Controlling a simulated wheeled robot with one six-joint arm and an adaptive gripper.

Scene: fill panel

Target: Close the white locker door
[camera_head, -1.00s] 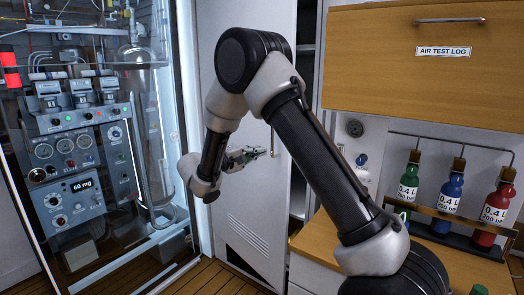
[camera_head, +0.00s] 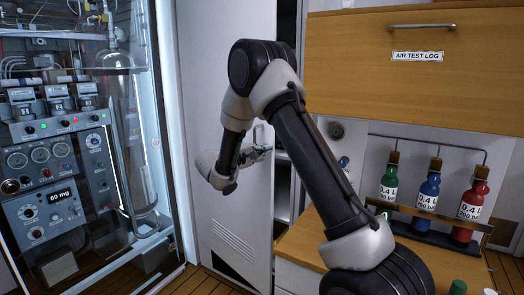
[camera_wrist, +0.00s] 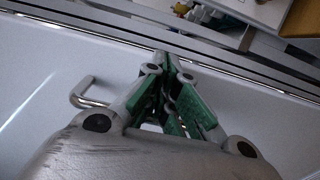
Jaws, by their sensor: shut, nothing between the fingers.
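The white locker door (camera_head: 236,215) stands ajar in the head view, with a dark gap along its right edge. Louvre slots show low on it. In the wrist view the door (camera_wrist: 45,55) fills most of the picture, and its metal handle (camera_wrist: 82,92) is left of my fingers. My gripper (camera_head: 268,150) is in front of the door near its right edge, by the handle. In the wrist view my gripper (camera_wrist: 165,60) has its green-padded fingers together and empty, with the tips close to the door's edge. I cannot tell whether they touch it.
A wooden cabinet labelled AIR TEST LOG (camera_head: 418,57) is at the upper right. Green, blue (camera_head: 429,190) and red bottles stand in a rack on the wooden counter (camera_head: 300,243). A glass-fronted instrument panel (camera_head: 45,150) is at the left. Wooden floor shows below.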

